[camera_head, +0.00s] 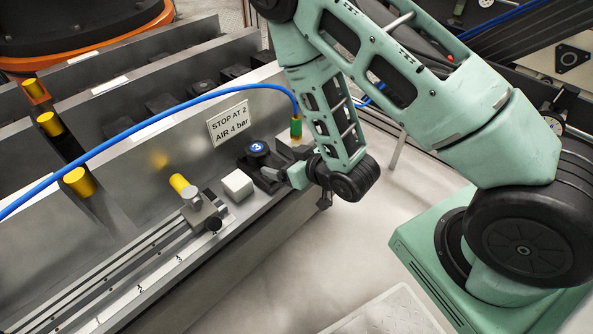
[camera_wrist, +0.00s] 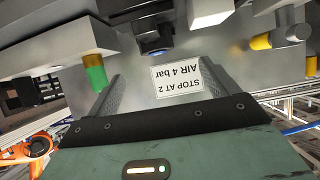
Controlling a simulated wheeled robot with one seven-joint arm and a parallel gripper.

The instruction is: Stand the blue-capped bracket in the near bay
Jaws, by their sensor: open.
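The blue-capped bracket (camera_head: 268,173) is a dark piece with a round blue cap (camera_head: 257,148) on top. It sits on the grey ledge beside the white block. In the wrist view, which looks upside down, a dark part with a blue face (camera_wrist: 157,52) shows beyond the fingers. My gripper (camera_head: 286,177) is at the bracket's right side in the head view; whether it touches cannot be told. In the wrist view my gripper (camera_wrist: 163,78) has its fingers spread, with nothing clearly held between them. Bays between sloping metal walls (camera_head: 150,145) lie at the left; which is near is not marked.
A green fitting (camera_head: 296,128) carries a blue hose (camera_head: 150,120) across the bays. A sign (camera_head: 228,123) reads "STOP AT 2 AIR 4 bar".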

